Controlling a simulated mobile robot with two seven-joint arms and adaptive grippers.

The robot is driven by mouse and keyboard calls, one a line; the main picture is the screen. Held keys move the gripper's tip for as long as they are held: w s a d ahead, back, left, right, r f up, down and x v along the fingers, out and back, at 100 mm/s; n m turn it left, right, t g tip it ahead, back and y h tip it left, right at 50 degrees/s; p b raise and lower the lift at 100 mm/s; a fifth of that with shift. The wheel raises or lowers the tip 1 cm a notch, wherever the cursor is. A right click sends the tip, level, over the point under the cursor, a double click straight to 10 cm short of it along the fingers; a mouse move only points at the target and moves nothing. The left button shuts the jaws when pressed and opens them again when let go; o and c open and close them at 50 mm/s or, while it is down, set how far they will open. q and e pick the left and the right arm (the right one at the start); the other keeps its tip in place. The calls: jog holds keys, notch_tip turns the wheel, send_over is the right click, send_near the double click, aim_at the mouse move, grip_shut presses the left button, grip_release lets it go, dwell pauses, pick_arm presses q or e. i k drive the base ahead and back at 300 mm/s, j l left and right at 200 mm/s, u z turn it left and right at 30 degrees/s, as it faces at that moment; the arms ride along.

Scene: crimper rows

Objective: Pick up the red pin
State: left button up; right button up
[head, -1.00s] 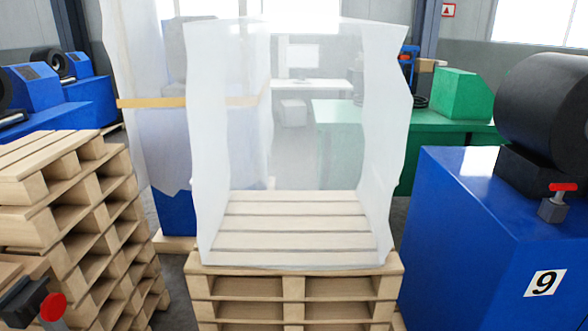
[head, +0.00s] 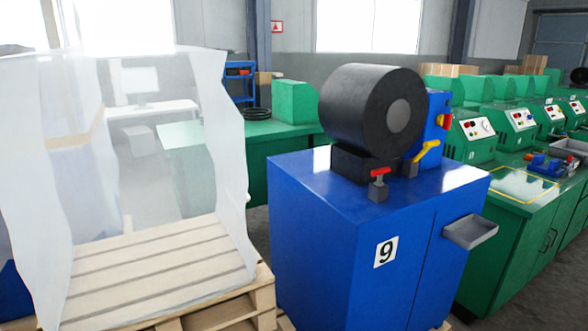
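A red pin (head: 377,176) with a T-shaped handle stands upright in a small grey block (head: 377,193) on top of the blue machine (head: 310,190) marked 9. It is near the front edge of the machine top, in front of the black drum (head: 358,110). The lower part of the pin is hidden in the block. Neither of my grippers is in view.
A yellow lever (head: 427,149) rises right of the pin. A grey tray (head: 470,232) juts from the machine's right side. Green benches (head: 515,215) with machines stand at right.

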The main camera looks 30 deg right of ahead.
aim_at(380, 172)
jog(key=z, duration=1.35)
jog(key=i+j+z, duration=0.15)
jog(key=i, duration=0.3)
